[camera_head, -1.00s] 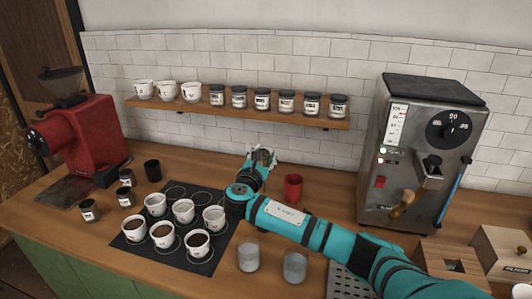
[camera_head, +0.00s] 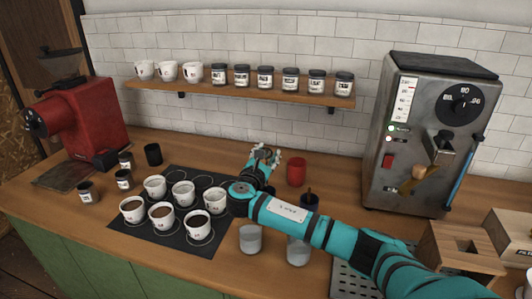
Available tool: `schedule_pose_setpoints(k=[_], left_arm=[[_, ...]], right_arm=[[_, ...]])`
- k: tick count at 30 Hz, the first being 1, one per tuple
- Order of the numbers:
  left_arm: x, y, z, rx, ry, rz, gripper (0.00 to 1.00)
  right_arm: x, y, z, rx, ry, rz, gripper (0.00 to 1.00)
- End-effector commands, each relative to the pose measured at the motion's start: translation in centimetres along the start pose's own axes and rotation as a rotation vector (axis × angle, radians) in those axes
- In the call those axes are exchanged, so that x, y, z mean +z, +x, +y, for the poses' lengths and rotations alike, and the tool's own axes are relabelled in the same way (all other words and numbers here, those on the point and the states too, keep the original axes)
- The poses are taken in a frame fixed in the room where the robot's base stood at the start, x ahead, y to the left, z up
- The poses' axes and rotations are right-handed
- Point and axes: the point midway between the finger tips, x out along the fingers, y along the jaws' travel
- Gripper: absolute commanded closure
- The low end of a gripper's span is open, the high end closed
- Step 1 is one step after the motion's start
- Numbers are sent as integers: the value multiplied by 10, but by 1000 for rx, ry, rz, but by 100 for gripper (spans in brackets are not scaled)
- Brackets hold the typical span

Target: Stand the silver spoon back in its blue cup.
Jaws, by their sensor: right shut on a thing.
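My right gripper (camera_head: 263,155) is shut over the counter, behind the black mat and left of the red cup. It points away from me. The silver spoon is too small and too covered by the fingers to make out clearly. A dark blue cup (camera_head: 309,201) stands just behind my right forearm, which hides its lower part. A thin brown thing sticks up from this cup. My gripper is to the left of the blue cup and apart from it. My left gripper is not in view.
A red cup (camera_head: 296,172) stands behind the blue cup. Several white cups of coffee stand on the black mat (camera_head: 178,238). Two glasses, one of them here (camera_head: 250,238), stand in front of my arm. A steel machine (camera_head: 425,135) is at the right; a shelf (camera_head: 240,88) hangs above.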

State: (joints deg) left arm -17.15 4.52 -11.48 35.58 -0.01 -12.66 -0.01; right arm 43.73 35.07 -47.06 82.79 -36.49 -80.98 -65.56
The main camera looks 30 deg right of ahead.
Motion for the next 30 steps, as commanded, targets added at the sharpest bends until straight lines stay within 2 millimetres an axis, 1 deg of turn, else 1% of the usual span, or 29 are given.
schedule_pose_setpoints(k=[1,15,21,29,30], left_arm=[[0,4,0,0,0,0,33],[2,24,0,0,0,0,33],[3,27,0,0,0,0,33],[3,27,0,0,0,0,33],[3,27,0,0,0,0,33]], right_arm=[[-6,0,-3,0,0,1,97],[-38,0,-22,0,0,1,97],[-44,0,-25,1,1,0,97],[-45,0,-25,1,1,0,97],[-45,0,-25,1,1,0,61]])
